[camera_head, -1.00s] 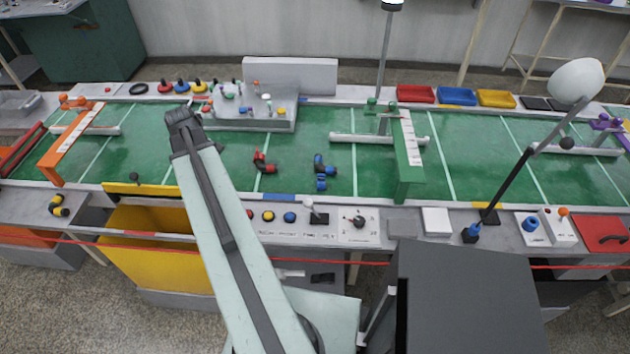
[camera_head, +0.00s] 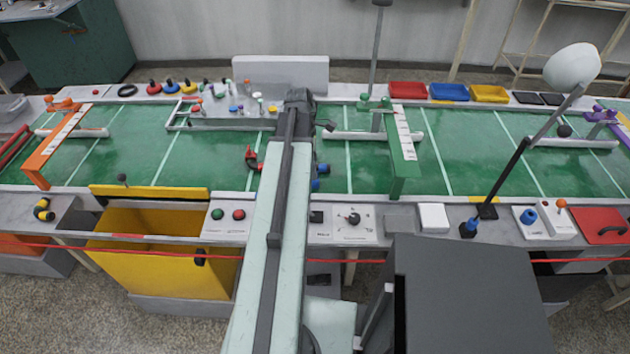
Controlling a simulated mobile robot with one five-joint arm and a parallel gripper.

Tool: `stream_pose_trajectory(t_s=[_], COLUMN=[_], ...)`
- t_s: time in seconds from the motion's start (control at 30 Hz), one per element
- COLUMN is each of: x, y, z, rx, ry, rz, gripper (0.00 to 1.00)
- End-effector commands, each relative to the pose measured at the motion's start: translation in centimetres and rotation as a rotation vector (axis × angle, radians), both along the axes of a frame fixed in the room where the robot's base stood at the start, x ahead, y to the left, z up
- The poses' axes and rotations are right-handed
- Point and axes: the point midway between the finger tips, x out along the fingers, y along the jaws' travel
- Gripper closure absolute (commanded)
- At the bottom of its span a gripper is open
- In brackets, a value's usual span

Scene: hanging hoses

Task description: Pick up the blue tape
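I cannot tell for sure which thing is the blue tape. A small blue ring-like piece (camera_head: 528,216) sits on a white block at the right front edge. Blue pieces (camera_head: 323,168) lie on the green table (camera_head: 455,140), partly hidden by my arm. My gripper (camera_head: 299,97) is over the far middle of the table, beside the grey fixture. It is seen from behind, so its fingers are hidden, and I see nothing held.
A red hose piece (camera_head: 250,157) lies left of my arm. A green bracket (camera_head: 402,150) stands to the right. Blue (camera_head: 453,91), red and yellow trays line the back. A slanted lamp (camera_head: 508,175) stands at right. A yellow bin (camera_head: 150,262) is at front left.

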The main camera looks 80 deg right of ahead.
Motion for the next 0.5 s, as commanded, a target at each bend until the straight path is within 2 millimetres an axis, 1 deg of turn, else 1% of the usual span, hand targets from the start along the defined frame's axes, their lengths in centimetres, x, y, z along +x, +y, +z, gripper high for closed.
stream_pose_trajectory(t_s=[0.07,0.13,0.33,0.4,0.5], x=[0.0,-0.1,-0.5,-0.6,-0.7], y=[0.0,-0.1,-0.2,-0.2,-0.2], z=[-0.5,-1.5,-4.9,-5.3,-5.1], rx=[0.000,0.000,0.000,0.000,0.000], ry=[0.000,0.000,0.000,0.000,0.000], rz=[0.000,-0.001,-0.001,-0.001,-0.001], gripper=[0.33,0.33,0.33,0.33,0.33])
